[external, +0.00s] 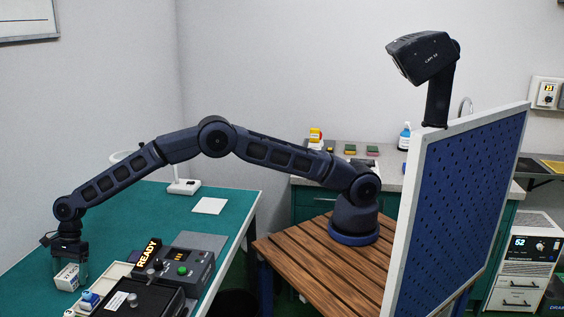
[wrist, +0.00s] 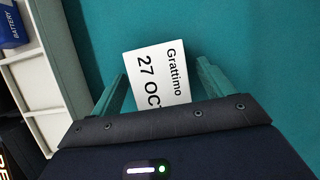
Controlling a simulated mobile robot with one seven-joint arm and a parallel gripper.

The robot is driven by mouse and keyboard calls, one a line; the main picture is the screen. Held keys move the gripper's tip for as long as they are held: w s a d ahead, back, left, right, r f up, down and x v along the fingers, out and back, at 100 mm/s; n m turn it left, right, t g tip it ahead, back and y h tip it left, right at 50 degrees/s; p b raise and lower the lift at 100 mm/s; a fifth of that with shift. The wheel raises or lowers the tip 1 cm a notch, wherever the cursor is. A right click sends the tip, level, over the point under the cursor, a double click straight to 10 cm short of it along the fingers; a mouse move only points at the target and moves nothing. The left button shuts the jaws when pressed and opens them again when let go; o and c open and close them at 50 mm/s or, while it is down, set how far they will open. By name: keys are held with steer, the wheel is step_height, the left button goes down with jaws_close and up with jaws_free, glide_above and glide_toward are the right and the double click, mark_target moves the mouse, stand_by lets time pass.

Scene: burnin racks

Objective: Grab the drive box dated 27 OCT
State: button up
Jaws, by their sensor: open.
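The drive box (wrist: 158,75) is white, with the printed words "Grattimo" and "27 OCT" in the wrist view; the end of the date is cut off by my gripper's body. In the external view the white box (external: 67,277) sits at the lower left on the green bench top. My gripper (wrist: 163,78) is open, pointing down, with one finger on each side of the box. The fingers look close to its sides; I cannot tell whether they touch it. In the external view my gripper (external: 68,268) is right over the box.
A white compartment tray (wrist: 38,78) stands left of the box in the wrist view, with a blue battery (wrist: 11,25) in it. A black device with a READY sign (external: 148,253) stands right of the box in the external view. Green bench top beyond the box is clear.

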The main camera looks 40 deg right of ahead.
steer(key=c, duration=1.1)
steer(key=shift+c, duration=0.2)
